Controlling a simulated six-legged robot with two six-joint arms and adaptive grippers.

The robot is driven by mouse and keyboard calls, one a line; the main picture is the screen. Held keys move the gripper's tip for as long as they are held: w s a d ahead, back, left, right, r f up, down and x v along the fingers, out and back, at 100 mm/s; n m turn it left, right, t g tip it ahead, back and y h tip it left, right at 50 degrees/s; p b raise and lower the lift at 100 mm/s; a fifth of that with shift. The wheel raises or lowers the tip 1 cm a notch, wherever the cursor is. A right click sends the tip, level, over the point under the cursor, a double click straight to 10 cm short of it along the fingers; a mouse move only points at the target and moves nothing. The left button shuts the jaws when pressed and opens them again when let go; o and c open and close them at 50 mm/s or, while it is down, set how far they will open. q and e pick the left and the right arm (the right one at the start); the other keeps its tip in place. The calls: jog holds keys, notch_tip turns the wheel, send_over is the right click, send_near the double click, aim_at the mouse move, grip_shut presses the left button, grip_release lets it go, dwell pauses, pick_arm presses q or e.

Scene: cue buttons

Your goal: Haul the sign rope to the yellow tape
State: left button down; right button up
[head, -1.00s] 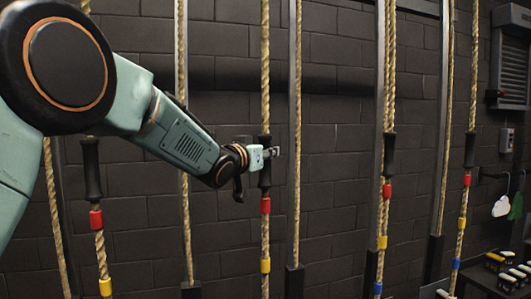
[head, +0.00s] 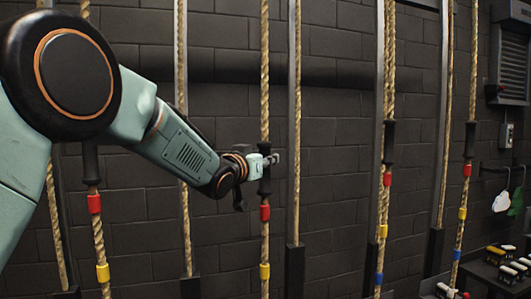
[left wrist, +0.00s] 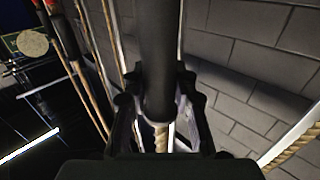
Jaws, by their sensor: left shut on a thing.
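My left gripper (head: 270,160) reaches in from the left in the head view. It is shut on the black grip sleeve (head: 265,187) of the middle rope (head: 264,80). Below the sleeve that rope carries a red tape (head: 265,212) and, lower, a yellow tape (head: 264,271). The left wrist view shows the black sleeve (left wrist: 158,60) upright between the fingers, with tan rope (left wrist: 161,138) below it. No label naming the rope is readable. My right gripper is not in view.
Another taped rope (head: 98,235) hangs at the left, partly behind my arm. More taped ropes (head: 384,205) (head: 463,190) hang at the right. A thin rope (head: 297,120) runs close beside the held one. Pale and green gloves (head: 502,202) hang at far right before a dark block wall.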

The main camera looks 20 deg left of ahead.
pick_arm(q)
notch_tip(320, 180, down, 29)
jog(key=b, duration=1.4)
jog(key=shift+r+b, duration=0.2)
jog(key=shift+b, duration=0.15)
jog(key=c, duration=1.5)
grip_release()
jog(key=o, duration=0.5)
jog(key=shift+s+r, duration=0.25)
jog(key=shift+r, duration=0.05)
jog(key=shift+c, duration=0.2)
jog(key=shift+w, duration=0.15)
jog(key=shift+f, duration=0.1)
send_near(263, 263)
jog(key=shift+s+a, duration=0.1)
jog(key=shift+s, duration=0.3)
